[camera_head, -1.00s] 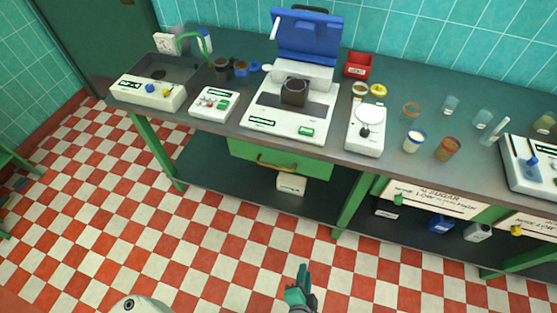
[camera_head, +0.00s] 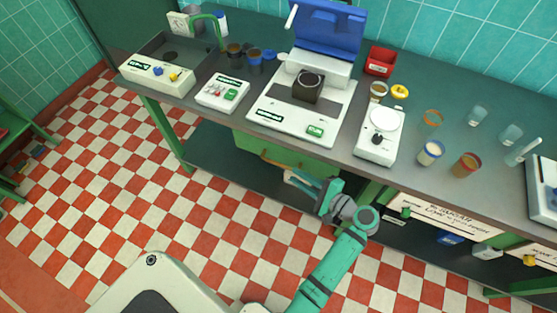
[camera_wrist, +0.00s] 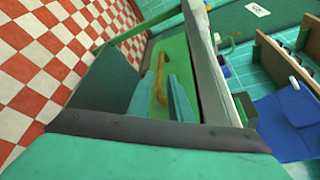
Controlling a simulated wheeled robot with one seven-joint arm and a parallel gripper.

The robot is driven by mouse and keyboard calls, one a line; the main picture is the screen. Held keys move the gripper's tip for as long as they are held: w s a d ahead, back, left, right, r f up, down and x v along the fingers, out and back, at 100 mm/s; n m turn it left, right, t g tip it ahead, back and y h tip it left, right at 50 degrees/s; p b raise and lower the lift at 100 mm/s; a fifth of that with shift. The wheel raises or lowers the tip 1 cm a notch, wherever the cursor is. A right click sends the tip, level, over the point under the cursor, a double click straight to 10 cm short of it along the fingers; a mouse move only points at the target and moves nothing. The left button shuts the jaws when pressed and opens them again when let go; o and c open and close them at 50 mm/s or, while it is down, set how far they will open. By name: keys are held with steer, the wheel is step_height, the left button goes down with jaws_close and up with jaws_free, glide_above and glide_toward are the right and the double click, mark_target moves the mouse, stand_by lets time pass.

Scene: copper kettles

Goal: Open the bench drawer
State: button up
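The bench drawer (camera_head: 262,147) has a green front under the bench top and looks shut. Its brass-coloured bar handle (camera_wrist: 160,75) shows in the wrist view, lying between and just beyond my two teal fingers. In the head view, my gripper (camera_head: 293,177) is in front of the drawer's right part and hides part of the handle. The fingers look apart, with nothing held. It also shows in the wrist view (camera_wrist: 161,90). I cannot tell whether a finger touches the handle.
The bench top (camera_head: 215,120) overhangs just above my gripper. A white machine with a blue lid (camera_head: 325,35) and a white scale (camera_head: 377,135) stand on it. A dark lower shelf (camera_head: 225,165) runs beneath. The checkered floor (camera_head: 120,200) in front is clear.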

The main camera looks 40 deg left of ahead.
mark_target(276, 163)
steer(key=x, duration=0.9)
steer(key=shift+w+a, duration=0.1)
steer(key=shift+w, duration=0.05)
steer(key=shift+x, duration=0.8)
steer(key=shift+s, duration=0.2)
jaws_close()
